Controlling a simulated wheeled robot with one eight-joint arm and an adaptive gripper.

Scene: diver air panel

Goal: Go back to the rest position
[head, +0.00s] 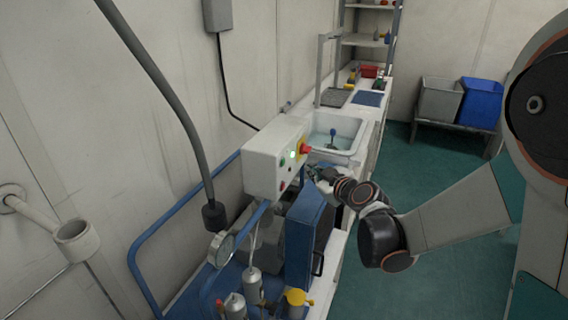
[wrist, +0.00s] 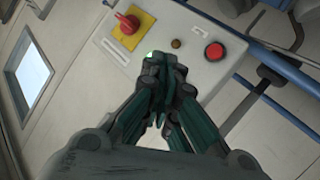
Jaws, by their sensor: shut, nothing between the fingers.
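My gripper (wrist: 163,75) is shut and empty, its fingertips in front of the face of the white control box. In the head view my gripper (head: 316,174) is at the box's right side, close to its front face. The white control box (head: 262,160) carries a lit green light (head: 293,154) and a red switch on a yellow plate (head: 305,149). In the wrist view the box shows the red switch on its yellow plate (wrist: 127,25), a small brown button (wrist: 176,43) and a red button (wrist: 214,51). The fingers hide part of the box face. I cannot tell whether they touch it.
A blue case (head: 305,235), a pressure gauge (head: 221,249) and metal cylinders (head: 253,284) stand below the box. A sink (head: 335,135) lies behind it. A grey bin (head: 439,100) and a blue bin (head: 481,102) sit at the back right. The green floor (head: 440,172) has free room.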

